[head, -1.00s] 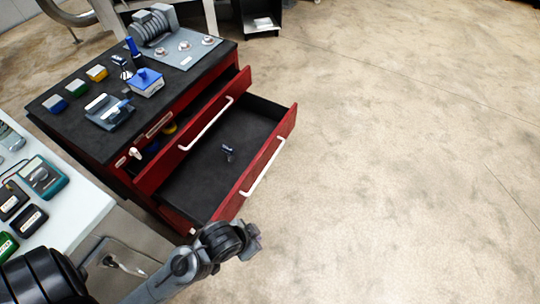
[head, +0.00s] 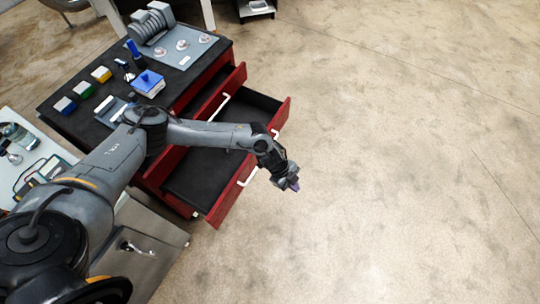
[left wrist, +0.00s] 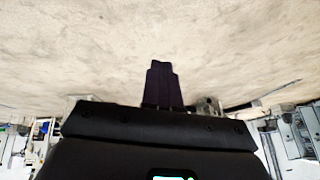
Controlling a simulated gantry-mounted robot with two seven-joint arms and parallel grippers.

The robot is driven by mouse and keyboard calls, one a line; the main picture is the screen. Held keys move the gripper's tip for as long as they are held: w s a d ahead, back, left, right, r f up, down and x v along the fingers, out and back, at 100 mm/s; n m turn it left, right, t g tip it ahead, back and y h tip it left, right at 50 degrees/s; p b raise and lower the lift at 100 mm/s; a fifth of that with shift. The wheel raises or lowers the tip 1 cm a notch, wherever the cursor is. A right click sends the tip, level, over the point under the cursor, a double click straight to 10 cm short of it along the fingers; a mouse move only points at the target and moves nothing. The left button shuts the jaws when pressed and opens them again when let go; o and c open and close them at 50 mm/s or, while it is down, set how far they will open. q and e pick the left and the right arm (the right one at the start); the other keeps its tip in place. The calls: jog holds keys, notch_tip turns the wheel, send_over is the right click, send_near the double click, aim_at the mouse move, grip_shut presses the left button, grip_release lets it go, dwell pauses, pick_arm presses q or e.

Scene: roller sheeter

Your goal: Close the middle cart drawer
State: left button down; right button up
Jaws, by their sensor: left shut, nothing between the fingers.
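The red tool cart (head: 62,112) with a black top stands at the upper left in the head view. Two of its drawers are open: an upper one (head: 237,80) pulled out partway, and a lower one (head: 221,205) pulled out farther. Both have white bar handles. My left gripper (head: 292,184) is shut and empty, beyond the lower drawer's front on the floor side, apart from the handle (head: 247,176). In the left wrist view its dark fingers (left wrist: 162,84) are together against the floor. My right gripper is not in view.
A grey motor unit (head: 152,24), a blue box (head: 148,83) and small coloured bins (head: 83,89) sit on the cart top. A white table (head: 28,122) and a grey cabinet (head: 150,255) stand at the left.

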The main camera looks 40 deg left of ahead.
pick_arm(q)
jog(key=w+a+r+n+g+y+p, duration=0.1)
jog(key=a+r, duration=0.1)
jog(key=a, duration=0.6)
jog(key=w+a+r+n, duration=0.1)
jog(key=w+a+r, duration=0.15)
jog(key=a, duration=0.55)
notch_tip(320, 180, down, 10)
jog(key=b, duration=0.2)
jog(key=shift+s+a+r, duration=0.25)
jog(key=shift+s+a, duration=0.1)
jog(key=shift+a, duration=0.1)
jog(key=shift+a, duration=0.2)
